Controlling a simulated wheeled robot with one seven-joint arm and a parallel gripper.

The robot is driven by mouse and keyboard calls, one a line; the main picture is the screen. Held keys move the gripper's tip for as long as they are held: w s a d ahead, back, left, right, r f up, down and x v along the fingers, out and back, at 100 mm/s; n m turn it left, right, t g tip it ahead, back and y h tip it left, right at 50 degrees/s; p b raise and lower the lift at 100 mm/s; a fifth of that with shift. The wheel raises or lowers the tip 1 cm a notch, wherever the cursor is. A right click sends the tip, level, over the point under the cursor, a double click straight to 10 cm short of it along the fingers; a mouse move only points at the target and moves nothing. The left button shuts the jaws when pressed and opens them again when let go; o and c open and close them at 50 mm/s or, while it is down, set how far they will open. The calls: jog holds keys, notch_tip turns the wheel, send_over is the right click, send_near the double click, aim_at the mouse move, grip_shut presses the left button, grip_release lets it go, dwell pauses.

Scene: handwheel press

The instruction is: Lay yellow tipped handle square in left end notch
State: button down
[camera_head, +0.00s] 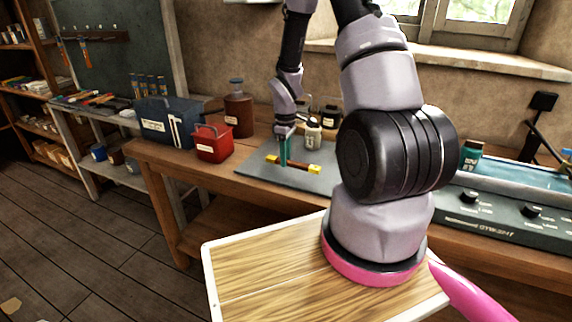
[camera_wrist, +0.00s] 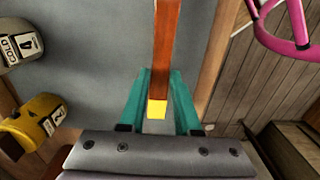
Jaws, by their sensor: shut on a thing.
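The yellow tipped handle is an orange-brown bar (camera_head: 298,165) over the grey mat on the workbench in the head view. Yellow shows at both its left and right ends there. In the wrist view the bar (camera_wrist: 165,45) runs up from a yellow tip (camera_wrist: 157,108) that lies between the teal fingers. My gripper (camera_head: 284,162) points down and is shut on the handle towards its left end. In the wrist view my gripper (camera_wrist: 157,95) has a finger on each side of it. I cannot make out the left end notch, or whether the handle touches the mat.
The grey mat (camera_head: 255,172) lies on the wooden bench. A red box (camera_head: 213,145), a blue toolbox (camera_head: 165,122) and a brown bottle (camera_head: 238,112) stand left of it. A pale jar (camera_head: 313,136) stands behind. A control panel (camera_head: 500,208) is at right.

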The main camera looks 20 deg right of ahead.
jog(key=shift+f, duration=1.4)
jog(key=shift+f, duration=0.1)
jog(key=c, duration=0.6)
grip_release()
